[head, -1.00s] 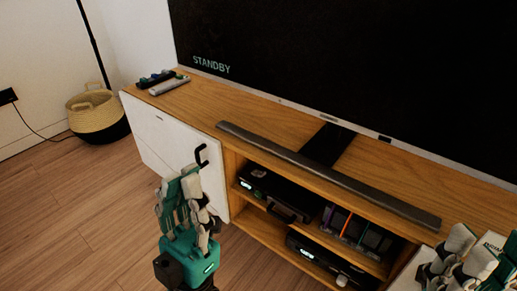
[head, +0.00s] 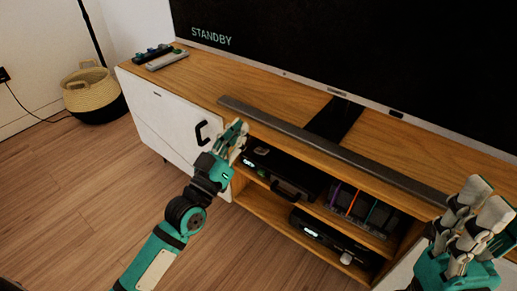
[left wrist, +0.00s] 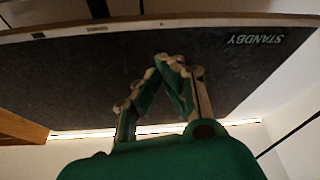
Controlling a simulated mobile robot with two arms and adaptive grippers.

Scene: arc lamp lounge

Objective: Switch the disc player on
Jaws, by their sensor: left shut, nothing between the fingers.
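Two black devices stand in the open shelves of the TV cabinet. The upper black device (head: 268,163) has a small lit green display and a dark handle-like part at its front. The lower black device (head: 318,232) has a small lit display and a pale knob. I cannot tell for sure which is the disc player. My left gripper (head: 239,127) is shut and empty, in front of the cabinet near the upper device's left end. Its fingertips meet in the left wrist view (left wrist: 165,62). My right gripper (head: 478,205) is at the right; its finger opening is unclear.
A grey soundbar (head: 320,144) lies along the wooden cabinet top (head: 205,83). The television (head: 340,50) reads STANDBY. A black hooked handle (head: 201,133) sticks out from the white door (head: 165,115). Remotes (head: 165,60) lie at the back left. Coloured cases (head: 358,208) fill the upper shelf's right.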

